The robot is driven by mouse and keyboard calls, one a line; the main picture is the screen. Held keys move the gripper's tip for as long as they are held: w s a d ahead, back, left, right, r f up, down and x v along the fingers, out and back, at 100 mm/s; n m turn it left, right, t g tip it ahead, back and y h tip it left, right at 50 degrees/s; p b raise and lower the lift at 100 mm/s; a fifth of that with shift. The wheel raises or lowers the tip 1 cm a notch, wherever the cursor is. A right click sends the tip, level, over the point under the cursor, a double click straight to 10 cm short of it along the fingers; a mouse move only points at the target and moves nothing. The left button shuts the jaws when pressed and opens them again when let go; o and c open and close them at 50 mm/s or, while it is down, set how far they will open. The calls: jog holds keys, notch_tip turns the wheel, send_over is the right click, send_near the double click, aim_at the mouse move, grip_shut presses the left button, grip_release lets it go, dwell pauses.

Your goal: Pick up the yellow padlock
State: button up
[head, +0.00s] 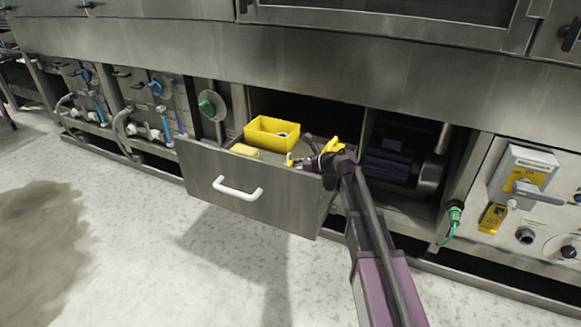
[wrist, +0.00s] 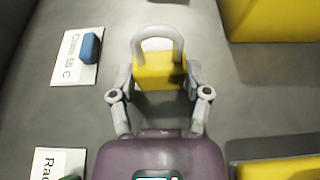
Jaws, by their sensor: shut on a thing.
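The yellow padlock (wrist: 160,72) has a yellow body and a pale grey shackle, and shows at the upper middle of the wrist view. My gripper (wrist: 160,85) is shut on its body, with one finger on each side. The shackle points away from my palm. In the head view my gripper (head: 294,161) is at the open drawer (head: 228,196), just behind its front panel. The padlock is small there and hard to make out. I cannot tell whether it touches the drawer floor.
In the wrist view, a blue piece (wrist: 91,48) sits on a white label (wrist: 72,66) to the left. The drawer walls surround my gripper.

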aim_at(292, 163)
jog(key=shift+r, duration=0.1)
notch_tip(292, 163, up, 10)
jog(key=p, duration=1)
dwell(1.6)
jog(key=shift+r+p, duration=0.95)
jog(key=shift+p, duration=0.15)
